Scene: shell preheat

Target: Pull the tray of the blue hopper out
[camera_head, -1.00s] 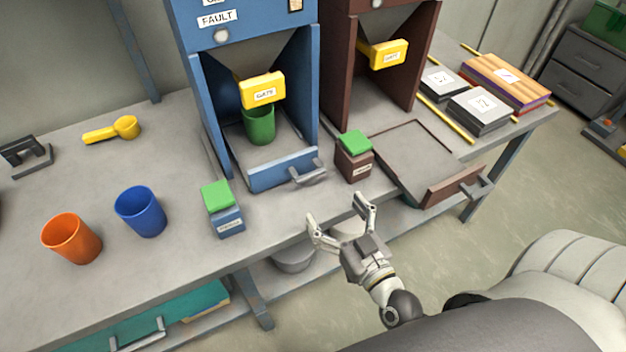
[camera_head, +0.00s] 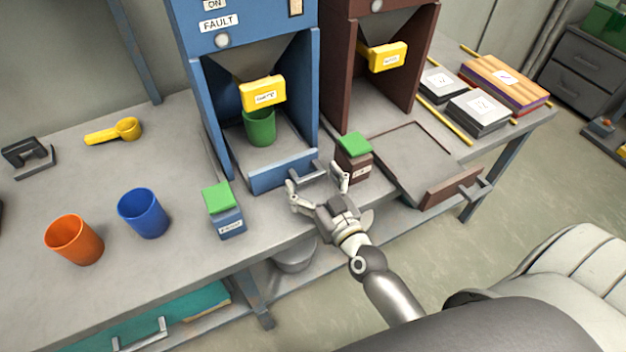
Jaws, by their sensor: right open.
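The blue hopper (camera_head: 188,110) stands on the workbench with a yellow gate (camera_head: 263,94) under its funnel. Its tray (camera_head: 284,172) sits inside the base, its blue front facing me with a grey handle (camera_head: 307,172) on it. A green cup (camera_head: 260,127) stands on the tray under the gate. My right gripper (camera_head: 317,187) is open, with its fingers at either side of the handle and just in front of it. I cannot tell whether the fingers touch the handle. My left gripper is not in view.
A brown hopper (camera_head: 337,70) stands to the right with its tray (camera_head: 425,160) pulled out. A brown box with a green lid (camera_head: 354,158) stands close right of my gripper. A blue box (camera_head: 225,212), blue cup (camera_head: 143,213) and orange cup (camera_head: 75,240) stand to the left.

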